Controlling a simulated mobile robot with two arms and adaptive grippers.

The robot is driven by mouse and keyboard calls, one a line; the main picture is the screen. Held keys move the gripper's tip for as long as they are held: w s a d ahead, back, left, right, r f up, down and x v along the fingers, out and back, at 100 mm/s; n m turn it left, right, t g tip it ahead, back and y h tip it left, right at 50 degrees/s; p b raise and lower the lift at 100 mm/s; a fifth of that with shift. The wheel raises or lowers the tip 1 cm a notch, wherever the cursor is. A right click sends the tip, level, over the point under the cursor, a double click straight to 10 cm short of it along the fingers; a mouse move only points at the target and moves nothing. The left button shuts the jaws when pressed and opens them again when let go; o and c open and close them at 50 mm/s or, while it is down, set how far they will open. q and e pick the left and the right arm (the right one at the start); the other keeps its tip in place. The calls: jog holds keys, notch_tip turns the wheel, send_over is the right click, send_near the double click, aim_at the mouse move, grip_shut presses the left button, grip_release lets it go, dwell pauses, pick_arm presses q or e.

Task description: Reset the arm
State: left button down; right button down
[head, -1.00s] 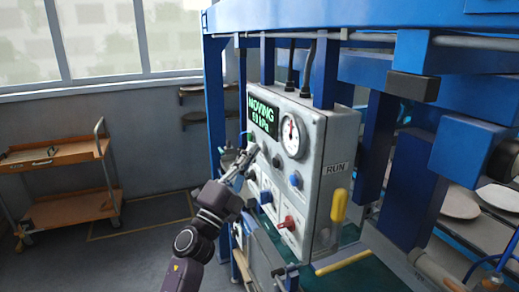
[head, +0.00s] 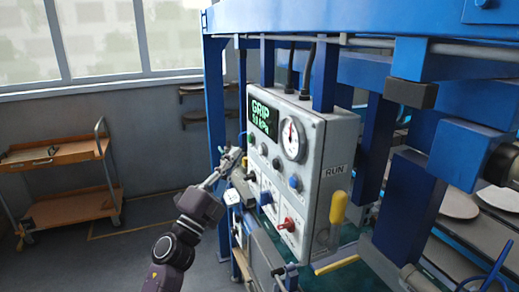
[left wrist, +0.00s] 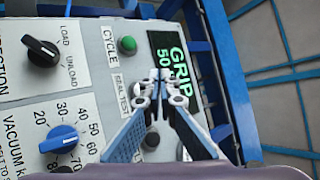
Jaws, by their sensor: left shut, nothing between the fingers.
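My left gripper (head: 236,156) is shut and empty, left of the grey control box (head: 318,180) and apart from its front in the head view. In the left wrist view my left gripper (left wrist: 160,76) has its fingertips together in front of the panel, below the lit display (left wrist: 181,58), which reads GRIP. The display (head: 262,112) also shows GRIP in the head view. A green button (left wrist: 127,45), a black LOAD/UNLOAD knob (left wrist: 42,50) and a blue vacuum knob (left wrist: 58,138) sit on the panel. My right gripper is not in view.
The blue frame (head: 215,100) stands close behind my left gripper. A wooden cart (head: 70,207) stands left; floor between is clear.

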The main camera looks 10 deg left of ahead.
pick_arm(q)
jog(key=shift+s+a, duration=0.55)
jog(key=shift+a, duration=0.25)
jog(key=shift+f, duration=0.1)
notch_tip(320, 180, down, 41)
jog(key=a+n+g+y+b, duration=0.1)
jog(key=a+n+g+y, duration=0.2)
jog(key=n+g+y, duration=0.6)
jog(key=s+f+n, duration=0.2)
jog(key=s+f, duration=0.3)
jog(key=f, duration=0.3)
jog(key=s+f+n, duration=0.2)
jog(key=s+f, duration=0.3)
jog(key=f, duration=0.4)
jog(key=s+f+n+g+b, duration=0.1)
jog(key=s+f+n+g, duration=0.35)
jog(key=s+f, duration=1.4)
jog(key=s+f+g, duration=0.4)
jog(key=s+f, duration=0.1)
jog(key=s, duration=1)
jog(key=s+f+n+g+b, duration=0.1)
jog(key=s+f+g, duration=0.3)
jog(key=s, duration=1.1)
jog(key=shift+d+f, duration=0.45)
jog(key=shift+f, duration=0.05)
